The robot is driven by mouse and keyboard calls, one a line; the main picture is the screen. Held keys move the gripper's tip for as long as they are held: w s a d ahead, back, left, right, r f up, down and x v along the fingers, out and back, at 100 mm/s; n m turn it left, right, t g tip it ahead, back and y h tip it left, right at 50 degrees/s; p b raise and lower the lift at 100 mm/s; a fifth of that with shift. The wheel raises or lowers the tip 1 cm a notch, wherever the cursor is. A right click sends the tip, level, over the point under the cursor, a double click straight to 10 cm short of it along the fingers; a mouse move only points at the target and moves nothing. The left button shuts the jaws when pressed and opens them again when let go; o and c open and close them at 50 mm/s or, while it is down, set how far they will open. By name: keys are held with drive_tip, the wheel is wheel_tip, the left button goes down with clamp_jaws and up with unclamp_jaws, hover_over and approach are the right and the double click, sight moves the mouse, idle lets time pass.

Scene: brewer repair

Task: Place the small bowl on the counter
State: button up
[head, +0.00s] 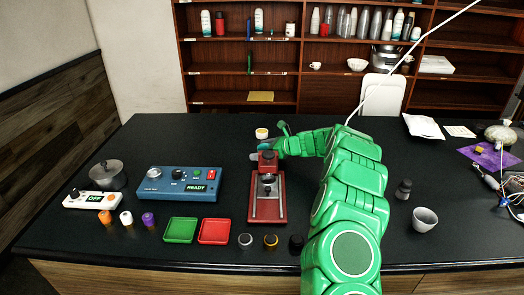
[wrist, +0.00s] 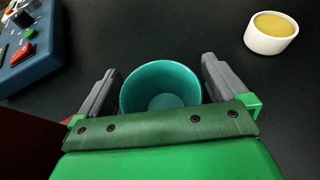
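The small bowl, round, teal and empty, shows in the wrist view (wrist: 160,88) with its inside facing the camera. It lies between the two grey fingers of my gripper (wrist: 160,72), one on each side and close to the rim. I cannot tell whether the fingers touch it, nor whether it rests on the counter or is just above. The palm hides its near side. In the head view my gripper (head: 268,147) is low over the black counter (head: 165,130), just behind the red press-like device; the bowl is hardly made out there.
A white cup with yellow contents (head: 262,133) stands just beyond my gripper. The red device (head: 267,200) is close in front, and a blue control box (head: 180,184) is to the left. Counter behind the blue box is clear. A grey cup (head: 424,220) stands at the right.

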drive_tip(key=shift+r, duration=0.1)
drive_tip(key=shift+d+r, duration=0.15)
drive_tip(key=shift+d, duration=0.05)
drive_tip(key=v, duration=1.1)
drive_tip(key=shift+s+d, duration=0.2)
